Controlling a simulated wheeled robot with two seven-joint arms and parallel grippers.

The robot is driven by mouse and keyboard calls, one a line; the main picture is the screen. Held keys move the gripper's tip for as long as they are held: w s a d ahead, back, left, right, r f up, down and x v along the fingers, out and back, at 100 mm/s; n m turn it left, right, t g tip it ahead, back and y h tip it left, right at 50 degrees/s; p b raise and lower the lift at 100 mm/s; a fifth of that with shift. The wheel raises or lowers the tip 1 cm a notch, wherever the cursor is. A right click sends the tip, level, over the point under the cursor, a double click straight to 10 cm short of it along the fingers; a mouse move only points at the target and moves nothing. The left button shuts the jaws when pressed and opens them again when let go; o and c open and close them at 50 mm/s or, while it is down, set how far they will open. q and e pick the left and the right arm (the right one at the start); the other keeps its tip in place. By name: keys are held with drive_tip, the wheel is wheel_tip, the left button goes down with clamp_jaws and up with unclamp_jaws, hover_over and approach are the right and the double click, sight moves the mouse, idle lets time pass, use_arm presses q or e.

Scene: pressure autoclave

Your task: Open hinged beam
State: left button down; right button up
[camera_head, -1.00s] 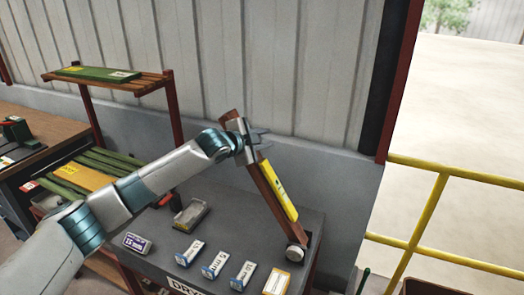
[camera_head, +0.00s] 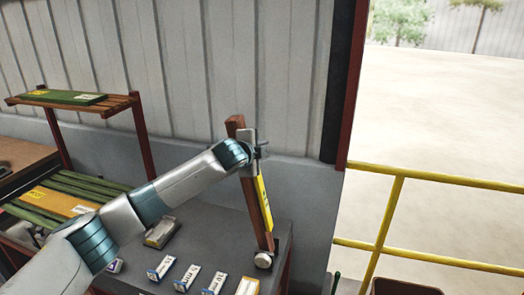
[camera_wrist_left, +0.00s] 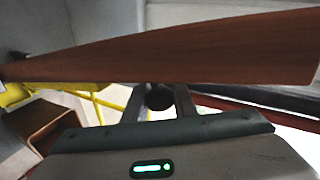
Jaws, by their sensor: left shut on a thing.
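The hinged beam (camera_head: 255,195) is a reddish-brown bar with a yellow label strip (camera_head: 263,203) on one side. It stands steeply raised, leaning slightly left, from a round pale hinge (camera_head: 263,260) at the right end of the grey bench. My left gripper (camera_head: 256,146) is shut on the beam near its upper end. In the left wrist view the beam (camera_wrist_left: 170,50) crosses the picture just beyond the gripper fingers (camera_wrist_left: 160,98). The fingertips' contact is partly hidden there. My right gripper is not in view.
A wooden shelf (camera_head: 115,103) with a green board stands at the left. A corrugated wall is behind, and a yellow railing (camera_head: 393,220) is at the right.

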use_arm(q)
drive_tip(key=c, duration=1.6)
unclamp_jaws()
drive_tip(key=shift+w+a+r, duration=0.1)
drive_tip(key=shift+a+r, duration=0.05)
drive_tip(key=shift+r, duration=0.05)
drive_tip(key=shift+c, duration=0.2)
drive_tip(key=shift+o, duration=0.8)
drive_tip(key=shift+f, duration=0.15)
drive_tip(key=shift+b+v, duration=0.55)
drive_tip(key=shift+v, duration=0.5)
drive_tip(key=b+v, duration=0.5)
drive_tip(key=v, duration=1)
drive_tip(key=shift+b, duration=0.3)
drive_tip(key=shift+a+r, duration=0.1)
drive_tip(key=shift+r, duration=0.15)
